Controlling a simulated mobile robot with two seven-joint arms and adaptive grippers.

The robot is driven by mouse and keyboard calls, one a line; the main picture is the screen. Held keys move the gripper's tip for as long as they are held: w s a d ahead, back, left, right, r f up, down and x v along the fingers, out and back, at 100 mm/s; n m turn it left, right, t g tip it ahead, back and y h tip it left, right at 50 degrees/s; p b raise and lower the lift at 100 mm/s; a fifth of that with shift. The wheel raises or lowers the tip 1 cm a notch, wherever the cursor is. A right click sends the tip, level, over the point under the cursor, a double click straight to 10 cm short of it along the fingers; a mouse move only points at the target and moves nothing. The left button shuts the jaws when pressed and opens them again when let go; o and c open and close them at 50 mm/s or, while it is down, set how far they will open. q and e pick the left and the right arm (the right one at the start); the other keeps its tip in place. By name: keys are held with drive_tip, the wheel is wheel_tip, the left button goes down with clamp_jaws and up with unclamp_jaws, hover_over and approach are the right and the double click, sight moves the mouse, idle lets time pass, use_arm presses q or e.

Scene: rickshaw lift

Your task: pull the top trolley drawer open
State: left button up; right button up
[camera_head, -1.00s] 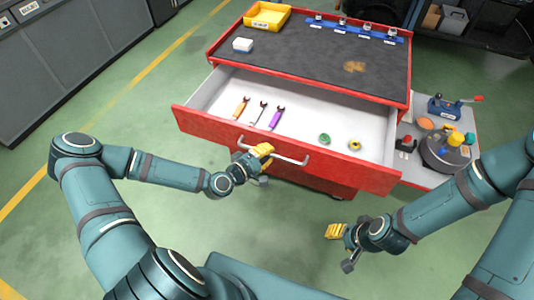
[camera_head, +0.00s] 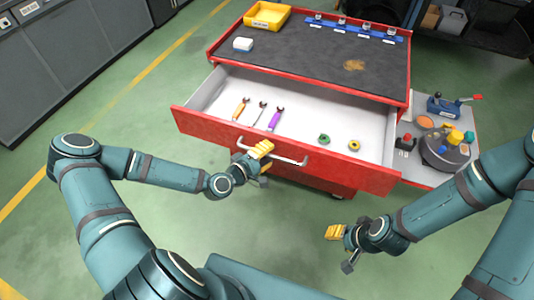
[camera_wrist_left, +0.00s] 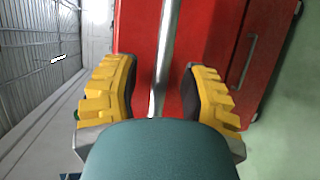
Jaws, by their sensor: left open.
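The red trolley's top drawer (camera_head: 205,124) is pulled far out in the head view, with its white inside showing. A silver bar handle (camera_head: 287,158) runs along its front. My left gripper (camera_head: 263,154) is at the handle's left part. In the left wrist view the handle (camera_wrist_left: 165,60) passes between the two yellow fingers of my left gripper (camera_wrist_left: 160,92), which stand open with a gap on each side of the bar. My right gripper (camera_head: 340,240) is low at the right, over the floor and apart from the trolley; whether its fingers are parted is too small to tell.
Wrenches (camera_head: 274,119) and two small rings (camera_head: 354,145) lie in the drawer. A side table (camera_head: 430,178) with parts stands at the right. Green floor is clear in front.

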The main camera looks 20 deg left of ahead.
use_arm(q)
drive_tip(key=v, duration=1.2)
drive_tip(key=s+d+f+m+g+y, duration=0.1)
drive_tip(key=s+d+f+m+g, duration=0.2)
drive_tip(key=d+m+g, duration=0.3)
drive_tip(key=s+d+f+m+g+y, duration=0.1)
drive_tip(key=s+d+f+m+g, duration=0.2)
drive_tip(key=d+f+m+g, duration=0.2)
drive_tip(key=shift+d+m+g+y, duration=0.4)
drive_tip(key=shift+d+m+g, duration=0.2)
drive_tip(key=shift+d+g, duration=0.3)
